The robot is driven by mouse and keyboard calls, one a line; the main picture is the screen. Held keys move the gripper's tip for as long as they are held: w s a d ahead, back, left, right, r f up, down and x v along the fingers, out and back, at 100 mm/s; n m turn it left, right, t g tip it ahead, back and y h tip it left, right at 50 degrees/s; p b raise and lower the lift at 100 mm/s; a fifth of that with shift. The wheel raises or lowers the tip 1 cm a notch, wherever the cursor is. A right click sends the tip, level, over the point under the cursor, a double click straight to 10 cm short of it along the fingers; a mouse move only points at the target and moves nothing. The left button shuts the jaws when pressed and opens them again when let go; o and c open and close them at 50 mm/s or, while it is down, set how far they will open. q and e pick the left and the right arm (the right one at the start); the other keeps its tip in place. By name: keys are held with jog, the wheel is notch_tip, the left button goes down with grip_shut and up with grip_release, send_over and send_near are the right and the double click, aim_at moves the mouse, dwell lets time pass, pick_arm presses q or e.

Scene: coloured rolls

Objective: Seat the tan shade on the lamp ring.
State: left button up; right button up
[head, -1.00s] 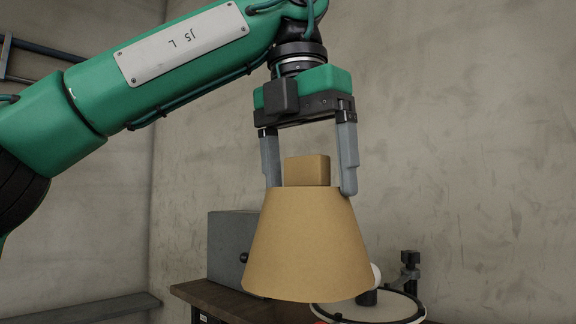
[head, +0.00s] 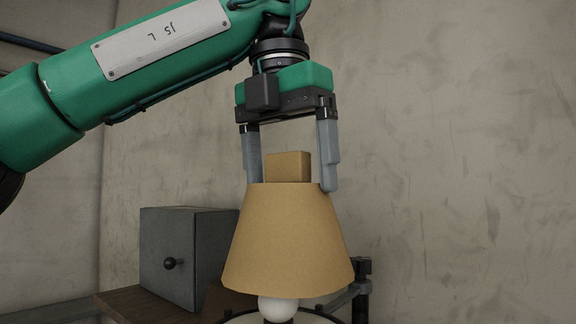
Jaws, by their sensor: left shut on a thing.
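The tan shade (head: 286,240) is a cone, narrow end up, with a tan block (head: 288,167) on its top. My left gripper (head: 290,186) points down from above and is shut on the shade at its top, one finger on each side of the block. A white bulb (head: 278,309) shows just below the shade's lower rim, left of its middle. My right gripper is not in view.
A grey box with a dark knob (head: 180,258) stands left of the shade on a brown wooden top (head: 140,303). A black upright fitting (head: 361,285) stands close to the shade's lower right. Bare wall lies behind; the space right of the shade looks free.

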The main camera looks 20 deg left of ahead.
aim_at(277, 198)
pick_arm(q)
jog(key=shift+s+a+r, duration=0.1)
jog(key=shift+s, duration=0.25)
jog(key=shift+s+a+r, duration=0.1)
jog(key=shift+s+a, duration=0.05)
jog(key=shift+s, duration=0.3)
jog(key=shift+s+a+r, duration=0.1)
jog(key=shift+s+a, duration=0.05)
jog(key=shift+s, duration=0.3)
jog(key=shift+w, duration=0.25)
notch_tip(277, 198, down, 3)
jog(key=b, duration=0.2)
jog(key=shift+w+d+f+b, duration=0.1)
jog(key=shift+w+f+b, duration=0.05)
jog(key=shift+b, duration=0.2)
jog(key=shift+f+b, duration=0.3)
jog(key=shift+f, duration=0.1)
jog(key=shift+w+f+b, duration=0.15)
jog(key=shift+f+b, duration=0.5)
jog(key=shift+f, duration=0.2)
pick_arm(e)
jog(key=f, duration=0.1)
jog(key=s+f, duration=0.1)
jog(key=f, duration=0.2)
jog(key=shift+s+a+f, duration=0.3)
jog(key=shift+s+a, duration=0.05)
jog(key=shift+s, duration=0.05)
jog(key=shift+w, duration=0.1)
